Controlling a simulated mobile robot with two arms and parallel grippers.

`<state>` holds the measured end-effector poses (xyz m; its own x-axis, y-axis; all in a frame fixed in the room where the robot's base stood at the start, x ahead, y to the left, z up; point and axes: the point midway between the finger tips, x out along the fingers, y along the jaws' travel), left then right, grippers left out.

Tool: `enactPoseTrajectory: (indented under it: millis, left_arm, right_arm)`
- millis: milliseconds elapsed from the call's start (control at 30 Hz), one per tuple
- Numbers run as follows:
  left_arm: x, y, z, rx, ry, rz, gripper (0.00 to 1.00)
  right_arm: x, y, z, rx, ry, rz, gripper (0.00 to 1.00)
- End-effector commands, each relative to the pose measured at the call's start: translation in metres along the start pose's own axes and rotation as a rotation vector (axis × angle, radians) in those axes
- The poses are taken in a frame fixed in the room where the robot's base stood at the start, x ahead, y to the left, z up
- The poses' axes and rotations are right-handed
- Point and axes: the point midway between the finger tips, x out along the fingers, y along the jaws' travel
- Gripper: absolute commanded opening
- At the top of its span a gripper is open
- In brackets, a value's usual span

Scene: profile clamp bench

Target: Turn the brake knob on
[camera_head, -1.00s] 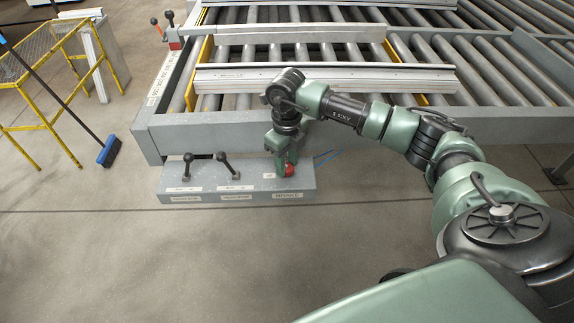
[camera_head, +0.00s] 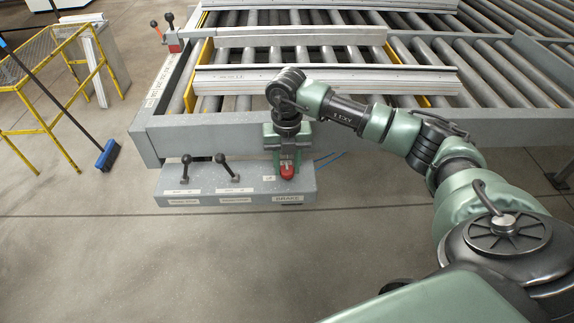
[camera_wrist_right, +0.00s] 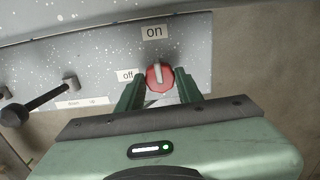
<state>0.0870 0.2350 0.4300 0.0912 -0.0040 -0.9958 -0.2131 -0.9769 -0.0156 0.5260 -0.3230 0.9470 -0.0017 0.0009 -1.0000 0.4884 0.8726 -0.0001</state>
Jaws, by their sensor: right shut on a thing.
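The red brake knob (camera_head: 287,173) sits at the right end of the grey control box, above its "BRAKE" label (camera_head: 288,198). In the right wrist view the knob (camera_wrist_right: 160,77) has a white pointer line directed up towards the "on" label (camera_wrist_right: 154,32). The "off" label (camera_wrist_right: 127,76) is to its left. My right gripper (camera_head: 287,164) reaches down to the knob. Its green fingers stand on both sides of the knob in the wrist view (camera_wrist_right: 160,82), shut on it. My left gripper is not in view.
The control box (camera_head: 240,186) also carries two black levers (camera_head: 186,168) (camera_head: 227,166) left of the knob. The roller conveyor frame (camera_head: 200,130) stands close behind it. A broom (camera_head: 108,154) and a yellow stand (camera_head: 50,128) are at the left. The floor in front is clear.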

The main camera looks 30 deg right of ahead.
Motion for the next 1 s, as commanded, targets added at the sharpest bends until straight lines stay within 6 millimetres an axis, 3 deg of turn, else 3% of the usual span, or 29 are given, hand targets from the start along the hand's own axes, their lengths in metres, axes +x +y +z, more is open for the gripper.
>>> enactPoseTrajectory:
  millis: [667, 700, 733, 1000]
  left_arm:
    - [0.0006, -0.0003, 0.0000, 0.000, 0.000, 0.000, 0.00]
    - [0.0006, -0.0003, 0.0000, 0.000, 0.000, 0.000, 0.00]
    - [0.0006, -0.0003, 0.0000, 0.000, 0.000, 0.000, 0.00]
    - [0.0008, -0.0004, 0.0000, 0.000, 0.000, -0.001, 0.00]
  right_arm:
    - [-0.0034, 0.0003, 0.0030, 0.059, -0.009, 0.004, 0.00]
    - [-0.0034, 0.0003, 0.0030, 0.059, -0.009, 0.004, 0.47]
    - [-0.0032, 0.0002, 0.0029, 0.058, -0.009, 0.004, 0.55]
    - [-0.0014, 0.0001, 0.0013, 0.056, -0.004, 0.001, 0.57]
